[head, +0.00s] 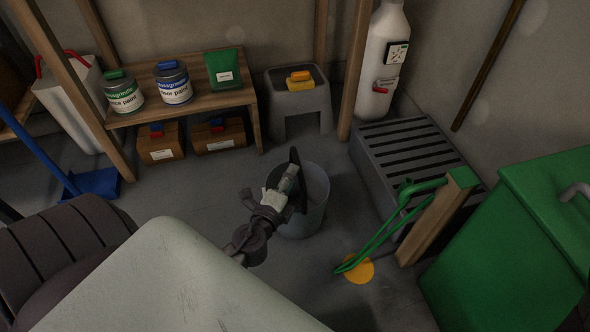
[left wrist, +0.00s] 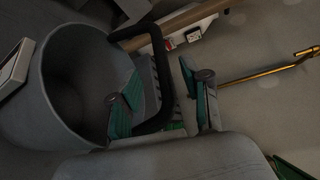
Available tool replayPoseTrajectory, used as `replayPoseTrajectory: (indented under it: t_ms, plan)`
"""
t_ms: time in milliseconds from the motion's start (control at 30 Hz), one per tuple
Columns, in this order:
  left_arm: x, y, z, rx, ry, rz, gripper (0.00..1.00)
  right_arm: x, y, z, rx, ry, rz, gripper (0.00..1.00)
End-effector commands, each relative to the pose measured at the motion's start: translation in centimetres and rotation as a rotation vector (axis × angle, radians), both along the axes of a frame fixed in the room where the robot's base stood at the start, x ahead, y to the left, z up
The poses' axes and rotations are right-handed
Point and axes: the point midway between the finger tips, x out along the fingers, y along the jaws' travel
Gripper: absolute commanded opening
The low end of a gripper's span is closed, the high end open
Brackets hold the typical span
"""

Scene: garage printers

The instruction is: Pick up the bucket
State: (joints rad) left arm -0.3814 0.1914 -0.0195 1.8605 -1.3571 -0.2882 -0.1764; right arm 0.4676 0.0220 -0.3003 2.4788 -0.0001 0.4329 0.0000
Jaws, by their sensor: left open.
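The bucket (head: 316,205) is grey and stands upright on the floor near the middle of the head view. Its open mouth and dark inside fill the left of the left wrist view (left wrist: 50,80). Its black handle (left wrist: 160,75) is raised. My right gripper is not in view.
A wooden shelf (head: 195,98) with paint cans stands behind left. A grey step stool (head: 300,105) is behind the bucket. A slatted grey box (head: 405,150), a green hose or handle (head: 385,235) and a green bin (head: 530,235) are on the right. Floor left of the bucket is clear.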

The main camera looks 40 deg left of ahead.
Motion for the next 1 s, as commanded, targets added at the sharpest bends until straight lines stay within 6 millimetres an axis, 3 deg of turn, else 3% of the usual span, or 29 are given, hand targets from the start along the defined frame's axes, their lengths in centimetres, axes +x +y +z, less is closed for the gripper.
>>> replayPoseTrajectory:
  t_ms: [167, 500, 800, 1000]
  plan:
    - [1.2, 0.3, -0.1, 0.001, 0.000, 0.000, 0.47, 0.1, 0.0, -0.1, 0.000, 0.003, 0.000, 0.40]
    - [5.5, 1.6, -0.4, 0.000, 0.000, 0.000, 0.47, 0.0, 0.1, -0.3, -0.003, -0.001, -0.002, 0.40]
    - [5.9, 1.7, -0.4, 0.000, 0.001, 0.000, 0.47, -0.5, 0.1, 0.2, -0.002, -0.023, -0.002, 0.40]
    - [5.9, 1.7, -0.4, 0.000, 0.001, 0.000, 0.14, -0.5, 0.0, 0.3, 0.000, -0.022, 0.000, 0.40]
